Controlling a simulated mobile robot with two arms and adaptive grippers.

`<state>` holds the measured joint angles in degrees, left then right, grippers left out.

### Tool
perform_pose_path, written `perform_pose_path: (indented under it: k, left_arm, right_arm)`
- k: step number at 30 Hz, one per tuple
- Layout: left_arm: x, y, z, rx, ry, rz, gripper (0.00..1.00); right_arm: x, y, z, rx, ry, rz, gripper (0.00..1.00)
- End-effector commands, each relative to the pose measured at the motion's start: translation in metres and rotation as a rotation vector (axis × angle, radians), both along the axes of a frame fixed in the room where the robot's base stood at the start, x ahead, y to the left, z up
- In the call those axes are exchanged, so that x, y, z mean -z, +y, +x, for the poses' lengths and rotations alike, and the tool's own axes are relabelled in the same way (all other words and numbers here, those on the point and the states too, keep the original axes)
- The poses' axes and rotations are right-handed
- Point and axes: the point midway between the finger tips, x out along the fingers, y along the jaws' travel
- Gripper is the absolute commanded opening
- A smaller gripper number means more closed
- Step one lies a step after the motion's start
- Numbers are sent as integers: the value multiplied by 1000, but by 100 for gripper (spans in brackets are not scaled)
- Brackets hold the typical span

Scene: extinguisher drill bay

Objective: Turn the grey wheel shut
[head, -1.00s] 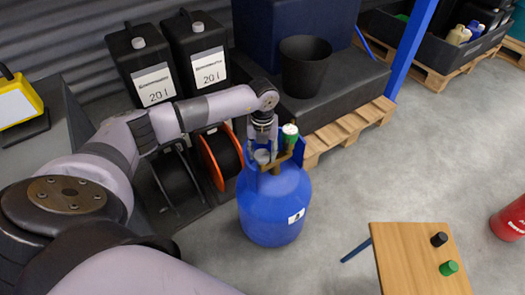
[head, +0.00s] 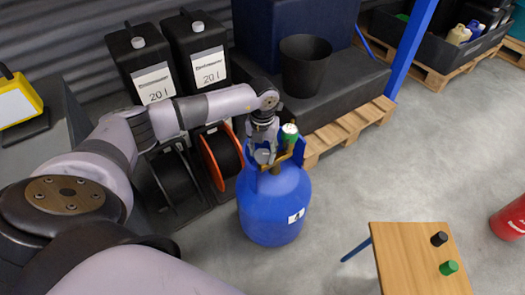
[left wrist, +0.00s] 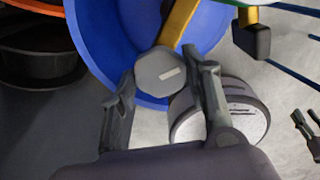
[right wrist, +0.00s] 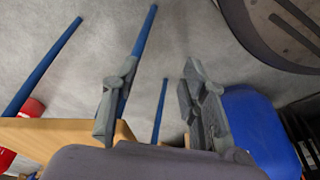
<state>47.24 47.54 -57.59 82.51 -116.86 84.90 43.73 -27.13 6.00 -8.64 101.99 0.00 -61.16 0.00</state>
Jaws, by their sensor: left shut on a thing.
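The grey wheel (head: 262,156) is a small grey knob on top of the blue gas bottle (head: 272,215), beside its brass valve (head: 284,160). In the left wrist view the wheel (left wrist: 165,72) is a many-sided disc with a pale mark, in front of a yellow-brown bar. My left gripper (head: 262,142) comes down on it from above and is shut on it, a finger on each side. My right gripper (right wrist: 152,85) is open and empty in the right wrist view, near the wooden table and the blue bottle (right wrist: 262,130).
A green part with a white top (head: 289,133) stands beside the wheel. Cable reels (head: 220,155) and black canisters (head: 197,52) are behind and left. A pallet (head: 350,123) is behind right. A wooden table (head: 410,265) bears black and green caps.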

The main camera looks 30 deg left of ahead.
Motion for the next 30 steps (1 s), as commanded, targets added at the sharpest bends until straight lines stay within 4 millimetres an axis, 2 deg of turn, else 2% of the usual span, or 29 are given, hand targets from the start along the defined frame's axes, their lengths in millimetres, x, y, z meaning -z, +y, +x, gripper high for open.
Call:
perform_pose_path:
  k: [2,3,11,20,23,26,30]
  left_arm:
    - [-1,0,1,2,-3,1,15]
    - [-1,0,1,2,-3,1,45]
    - [0,0,0,1,-1,0,63]
    - [-1,0,0,0,-1,0,64]
    - [-6,0,1,0,-2,1,64]
    - [-20,0,1,1,-3,0,64]
    - [-50,0,2,1,-6,0,64]
  right_arm:
    - [0,0,0,0,0,0,40]
    - [0,0,0,0,0,0,40]
    - [0,0,0,1,-1,0,40]
    - [2,-1,-2,2,6,-2,40]
    - [2,-1,-2,1,6,-2,40]
    - [2,-1,-2,1,5,-2,40]
    - [1,-1,-1,1,3,0,40]
